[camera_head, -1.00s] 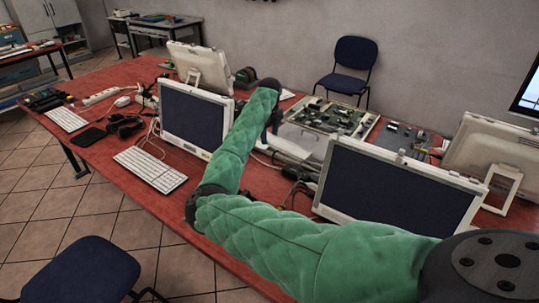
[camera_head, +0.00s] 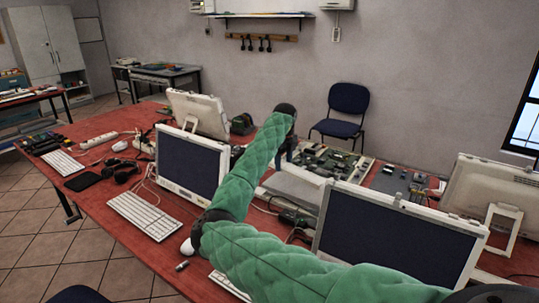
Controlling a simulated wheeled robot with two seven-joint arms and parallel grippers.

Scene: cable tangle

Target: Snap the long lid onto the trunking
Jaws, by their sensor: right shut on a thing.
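My right arm, in a green quilted sleeve, comes in from the lower right, bends at the elbow and reaches over the table. My right gripper (camera_head: 286,151) hangs small and dark below its wrist, beyond the gap between two monitors. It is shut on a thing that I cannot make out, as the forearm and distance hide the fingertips. A pale flat piece (camera_head: 297,186) lies on the table just below the gripper; I cannot tell whether it is part of the trunking or lid. I cannot pick out either for certain. My left gripper is not in view.
The red table (camera_head: 110,222) carries a left monitor (camera_head: 188,163), a right monitor (camera_head: 395,228), a white keyboard (camera_head: 142,216) and open circuit boards (camera_head: 335,162). Cables lie around them. A blue chair (camera_head: 347,105) stands behind, by the wall.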

